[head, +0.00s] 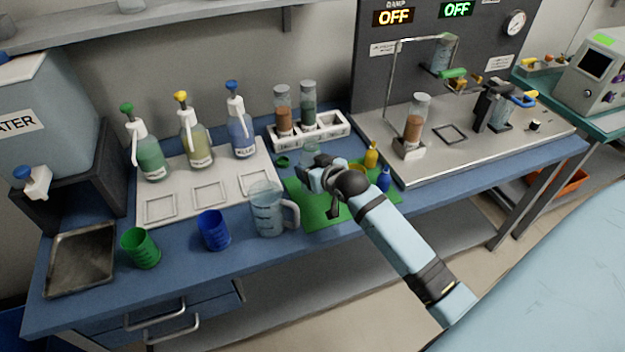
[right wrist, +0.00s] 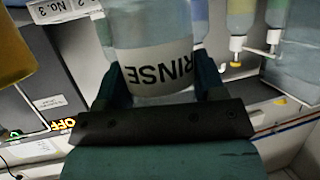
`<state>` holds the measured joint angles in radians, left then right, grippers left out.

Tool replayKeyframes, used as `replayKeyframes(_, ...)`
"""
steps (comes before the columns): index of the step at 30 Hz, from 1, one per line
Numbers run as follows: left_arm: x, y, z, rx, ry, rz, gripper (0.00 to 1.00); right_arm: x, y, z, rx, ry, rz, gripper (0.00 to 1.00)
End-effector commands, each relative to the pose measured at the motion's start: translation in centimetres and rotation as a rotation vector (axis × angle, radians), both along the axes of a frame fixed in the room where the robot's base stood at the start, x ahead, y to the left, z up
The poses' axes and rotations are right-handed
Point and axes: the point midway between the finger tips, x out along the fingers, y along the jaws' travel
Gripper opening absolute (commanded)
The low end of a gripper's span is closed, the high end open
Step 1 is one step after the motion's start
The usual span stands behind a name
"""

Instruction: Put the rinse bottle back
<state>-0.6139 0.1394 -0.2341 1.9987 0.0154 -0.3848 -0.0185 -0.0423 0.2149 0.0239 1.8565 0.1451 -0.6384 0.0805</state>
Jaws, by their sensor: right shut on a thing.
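The rinse bottle (right wrist: 155,62) is clear, with a white label reading RINSE, and fills the top middle of the right wrist view. My right gripper (right wrist: 162,80) is shut on it, one dark finger on each side. In the head view my right gripper (head: 318,172) is over the far part of the green mat (head: 318,212). The clear top of the rinse bottle (head: 309,153) shows just beyond it, and its lower part is hidden by the gripper. I cannot tell whether its base touches the mat. My left gripper is not in view.
A measuring jug (head: 266,212) stands left of the mat. Yellow (head: 371,156) and blue (head: 384,179) dropper bottles stand right of the gripper. A white rack (head: 330,132) with jars is behind. The white tray (head: 165,182) with several pump bottles is left; three square outlines on it are empty.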

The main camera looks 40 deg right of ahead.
Motion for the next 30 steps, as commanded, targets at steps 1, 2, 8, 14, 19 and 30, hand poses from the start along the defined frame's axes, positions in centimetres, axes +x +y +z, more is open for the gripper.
replayKeyframes(1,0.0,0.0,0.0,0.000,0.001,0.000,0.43,0.0,0.0,-0.2,0.000,-0.001,0.000,0.28)
replayKeyframes(2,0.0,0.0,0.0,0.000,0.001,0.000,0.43,0.0,0.0,-0.3,0.000,-0.001,0.000,0.28)
replayKeyframes(8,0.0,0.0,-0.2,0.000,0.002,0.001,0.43,0.0,0.0,-2.3,0.001,0.000,0.000,0.28)
replayKeyframes(14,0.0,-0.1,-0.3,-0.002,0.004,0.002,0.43,0.0,0.0,-4.5,0.000,-0.001,0.000,0.28)
replayKeyframes(19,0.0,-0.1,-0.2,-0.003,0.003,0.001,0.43,0.0,0.0,-4.4,0.000,-0.003,0.000,0.28)
replayKeyframes(30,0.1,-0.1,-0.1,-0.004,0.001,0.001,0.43,0.0,0.0,-4.8,0.000,-0.001,0.000,0.89)
